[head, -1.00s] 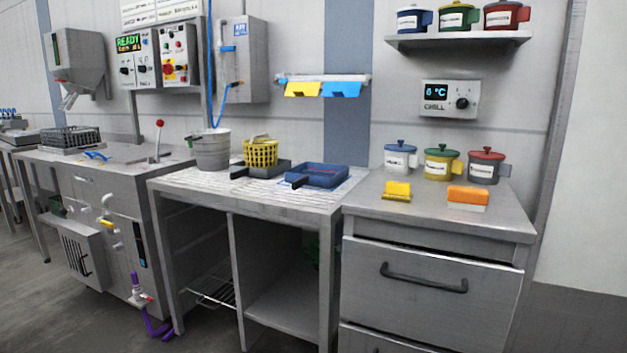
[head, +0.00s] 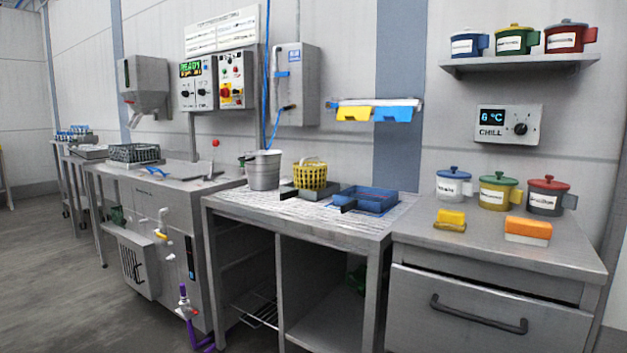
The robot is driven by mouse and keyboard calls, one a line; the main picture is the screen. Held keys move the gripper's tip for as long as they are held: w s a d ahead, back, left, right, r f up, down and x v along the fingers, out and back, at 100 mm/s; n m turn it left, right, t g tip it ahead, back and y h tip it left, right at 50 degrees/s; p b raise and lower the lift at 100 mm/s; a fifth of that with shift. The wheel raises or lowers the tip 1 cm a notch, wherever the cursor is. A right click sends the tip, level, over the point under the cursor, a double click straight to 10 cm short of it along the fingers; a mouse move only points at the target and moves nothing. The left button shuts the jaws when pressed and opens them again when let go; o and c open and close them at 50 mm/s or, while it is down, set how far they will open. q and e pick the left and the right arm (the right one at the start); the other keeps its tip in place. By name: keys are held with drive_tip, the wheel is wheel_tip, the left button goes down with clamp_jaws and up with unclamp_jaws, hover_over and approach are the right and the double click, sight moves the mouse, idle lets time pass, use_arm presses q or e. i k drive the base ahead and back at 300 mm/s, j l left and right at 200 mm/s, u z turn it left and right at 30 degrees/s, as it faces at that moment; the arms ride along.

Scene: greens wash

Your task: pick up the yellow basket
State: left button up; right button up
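The yellow basket (head: 310,175) is a small openwork basket with a handle. It sits upright in a dark grey tray (head: 292,190) on the slatted metal table, between a grey bucket and a blue tray. Neither of my grippers shows in the head view.
The grey bucket (head: 263,171) stands close left of the basket, and the blue tray (head: 369,200) lies close right. Lidded pots (head: 499,192), a yellow block (head: 450,219) and an orange-and-white block (head: 527,231) stand on the right counter. The floor (head: 60,270) at left is clear.

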sight(315, 179)
drive_tip(key=i+j+z, duration=0.3)
drive_tip(key=i+j, duration=0.5)
drive_tip(key=j, duration=0.1)
